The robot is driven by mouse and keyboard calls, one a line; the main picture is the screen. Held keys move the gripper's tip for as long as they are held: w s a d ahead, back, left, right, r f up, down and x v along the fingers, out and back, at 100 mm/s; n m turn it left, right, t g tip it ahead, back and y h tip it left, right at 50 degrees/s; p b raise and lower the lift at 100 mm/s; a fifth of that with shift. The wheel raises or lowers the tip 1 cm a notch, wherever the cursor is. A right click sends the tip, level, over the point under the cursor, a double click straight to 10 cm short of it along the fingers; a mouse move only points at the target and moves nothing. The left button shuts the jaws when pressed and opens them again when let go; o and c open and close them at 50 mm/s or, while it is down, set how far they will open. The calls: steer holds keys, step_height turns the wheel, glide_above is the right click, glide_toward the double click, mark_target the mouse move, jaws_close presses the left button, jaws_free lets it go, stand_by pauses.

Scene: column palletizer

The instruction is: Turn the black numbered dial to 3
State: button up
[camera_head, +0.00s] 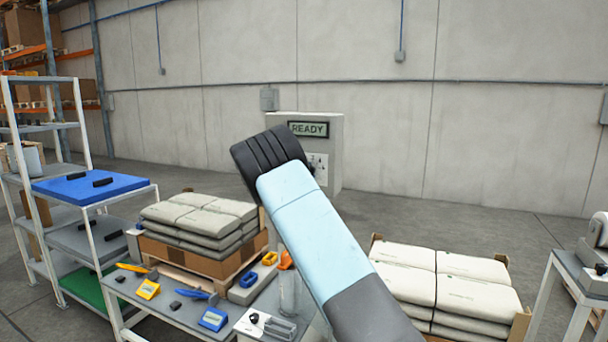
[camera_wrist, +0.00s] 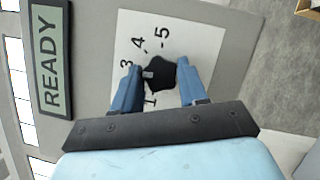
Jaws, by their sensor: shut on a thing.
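The black dial (camera_wrist: 160,80) sits on a white plate (camera_wrist: 190,30) with printed numbers, on a grey cabinet. My gripper (camera_wrist: 159,68) is shut on the dial, one blue finger on each side. A small grey mark on the dial faces left in the wrist view, near the 3 and a finger; the exact number it points at is not clear. The 3, 4 and 5 show, and part of a 1; other numbers are hidden by the fingers. In the head view my arm hides most of the plate (camera_head: 322,160), and my fingers are hidden.
A green READY sign (camera_wrist: 50,60) is beside the plate; it also shows in the head view (camera_head: 309,129). Sack pallets (camera_head: 200,222) and a tool table (camera_head: 190,313) stand at left. More sacks (camera_head: 440,280) are at right. Floor right of the cabinet (camera_head: 338,150) is clear.

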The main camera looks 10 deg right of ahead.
steer(key=shift+a+f+m, duration=0.1)
steer(key=shift+m, duration=0.4)
steer(key=o, duration=1.1)
steer(key=shift+w, duration=0.1)
steer(key=shift+c, duration=0.2)
steer(key=v, duration=1.3)
steer(key=shift+a, duration=0.35)
steer(key=s+d+r+m+g+y, duration=0.35)
steer(key=s+d, duration=0.55)
steer(key=s, duration=0.3)
steer(key=s+d+r+m+g+y, duration=0.2)
steer(key=s+d+m+g+y, duration=0.15)
steer(key=s+d, duration=0.7)
steer(key=s+a+y, duration=0.2)
steer(key=s+y, duration=0.1)
steer(key=s, duration=0.8)
steer(key=s+a+m+t+y, duration=0.1)
steer(key=s+a+y, duration=0.2)
steer(key=s, duration=0.9)
steer(key=s+a+m+t+y, duration=0.1)
steer(key=s+a+y, duration=0.2)
steer(key=s, duration=0.8)
steer(key=shift+s+f, duration=0.15)
steer(key=shift+f, duration=0.3)
